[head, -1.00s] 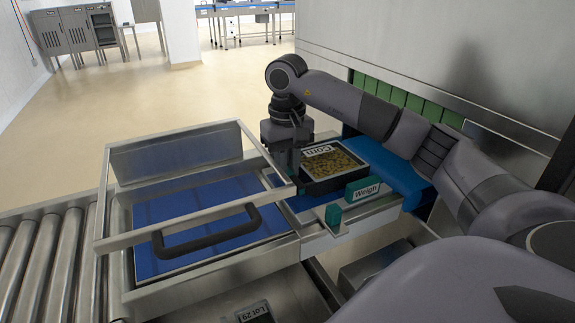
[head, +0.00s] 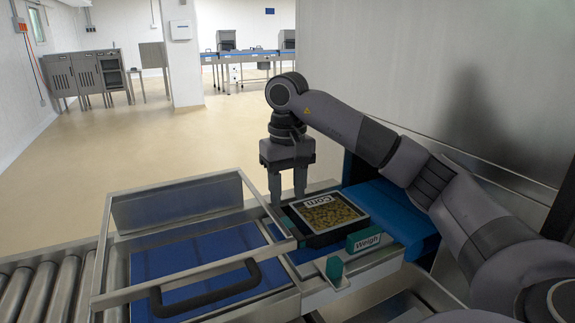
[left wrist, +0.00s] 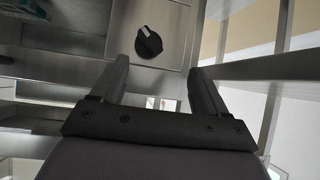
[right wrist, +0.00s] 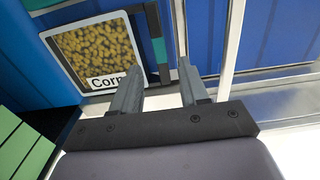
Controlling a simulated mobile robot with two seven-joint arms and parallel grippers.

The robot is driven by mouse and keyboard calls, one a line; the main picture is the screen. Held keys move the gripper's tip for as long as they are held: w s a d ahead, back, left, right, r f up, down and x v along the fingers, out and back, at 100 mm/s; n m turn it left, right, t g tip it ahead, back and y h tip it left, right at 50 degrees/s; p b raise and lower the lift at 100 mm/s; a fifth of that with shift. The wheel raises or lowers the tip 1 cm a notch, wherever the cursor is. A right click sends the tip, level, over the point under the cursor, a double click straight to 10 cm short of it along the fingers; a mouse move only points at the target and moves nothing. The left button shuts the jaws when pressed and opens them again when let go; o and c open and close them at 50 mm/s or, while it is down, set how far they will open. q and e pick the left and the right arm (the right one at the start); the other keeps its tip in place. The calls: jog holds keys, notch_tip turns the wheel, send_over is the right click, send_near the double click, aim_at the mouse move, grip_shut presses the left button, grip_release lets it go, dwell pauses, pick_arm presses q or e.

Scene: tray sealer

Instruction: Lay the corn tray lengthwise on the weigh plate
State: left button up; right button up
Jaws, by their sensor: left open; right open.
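The corn tray (head: 328,213), a black tray of yellow corn with a "Corn" label, lies flat at the weigh station behind the teal "Weigh" sign (head: 364,241). The weigh plate beneath it is mostly hidden by the tray. My right gripper (head: 287,198) is open and empty, just off the tray's left end and above it. My left gripper shows only in the left wrist view, open and empty (left wrist: 155,72), in front of a black knob (left wrist: 148,42).
A blue belt (head: 400,213) runs right of the tray. Left of it stands the sealer's open metal frame with a black handle (head: 205,292) over a blue bed (head: 190,245). A teal block (head: 334,268) stands in front. Rollers (head: 40,295) are at far left.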

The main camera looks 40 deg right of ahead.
jog(key=shift+r+p, duration=0.9)
jog(key=shift+r, duration=1.85)
